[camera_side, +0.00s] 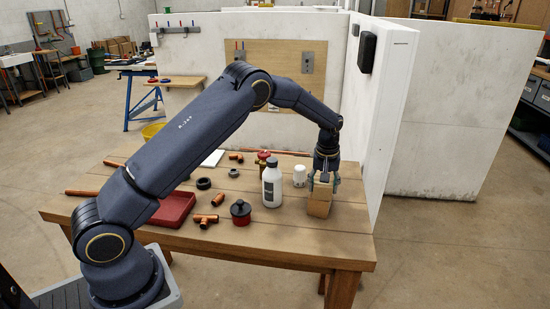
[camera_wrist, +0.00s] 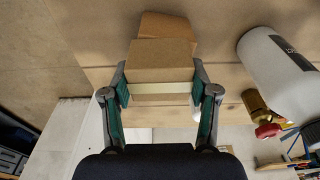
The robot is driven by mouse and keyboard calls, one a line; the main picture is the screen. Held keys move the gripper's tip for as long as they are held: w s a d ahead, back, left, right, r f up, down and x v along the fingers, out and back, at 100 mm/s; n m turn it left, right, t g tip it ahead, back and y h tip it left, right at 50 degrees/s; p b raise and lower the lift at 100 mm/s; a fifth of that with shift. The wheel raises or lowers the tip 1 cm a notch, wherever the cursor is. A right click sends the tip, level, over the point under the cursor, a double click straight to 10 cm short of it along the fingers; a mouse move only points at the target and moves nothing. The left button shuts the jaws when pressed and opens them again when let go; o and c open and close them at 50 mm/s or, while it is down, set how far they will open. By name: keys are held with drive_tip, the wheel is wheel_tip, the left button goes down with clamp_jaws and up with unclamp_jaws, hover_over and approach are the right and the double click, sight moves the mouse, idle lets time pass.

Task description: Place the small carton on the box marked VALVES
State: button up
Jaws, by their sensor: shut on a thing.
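A small brown carton (camera_wrist: 160,62) with a pale strip across it sits between the two fingers of my gripper (camera_wrist: 160,97) in the wrist view. The fingers touch its two sides, so my gripper is shut on it. A second brown box (camera_wrist: 168,24) shows partly behind the carton, slightly turned against it; most of it is hidden. In the side view my gripper (camera_side: 323,180) points down at the table's right end, over brown cardboard (camera_side: 319,206). There the carton and the box run together, and I cannot tell whether they touch. No VALVES marking is readable in either view.
A white bottle (camera_side: 272,185) and a small white container (camera_side: 299,175) stand left of my gripper. A red pot with a dark lid (camera_side: 241,213), copper fittings (camera_side: 206,220) and a red case (camera_side: 174,209) lie further left. A white wall (camera_side: 382,110) rises close on the right.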

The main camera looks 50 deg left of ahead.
sight(323, 186)
drive_tip(key=o, duration=1.3)
drive_tip(key=s+d+r+m+t, duration=0.1)
drive_tip(key=s+r, duration=0.2)
drive_tip(key=r, duration=0.7)
drive_tip(key=s+d+r+m, duration=0.1)
drive_tip(key=s+r, duration=0.3)
drive_tip(key=r, duration=0.6)
drive_tip(key=s+d+r+m+t+h, duration=0.1)
drive_tip(key=s+r+m, duration=0.15)
drive_tip(key=s, duration=0.65)
drive_tip(key=s+d+r+m+t, duration=0.15)
drive_tip(key=s+r, duration=0.25)
drive_tip(key=s, duration=0.5)
drive_tip(key=s+f+m, duration=0.1)
drive_tip(key=s, duration=0.2)
drive_tip(key=s+d+f+m, duration=0.1)
drive_tip(key=s, duration=0.2)
drive_tip(key=s+f+m+t, duration=0.1)
drive_tip(key=s+f, duration=0.1)
drive_tip(key=s, duration=0.2)
drive_tip(key=shift+d+f, duration=0.1)
drive_tip(key=shift+d, duration=0.15)
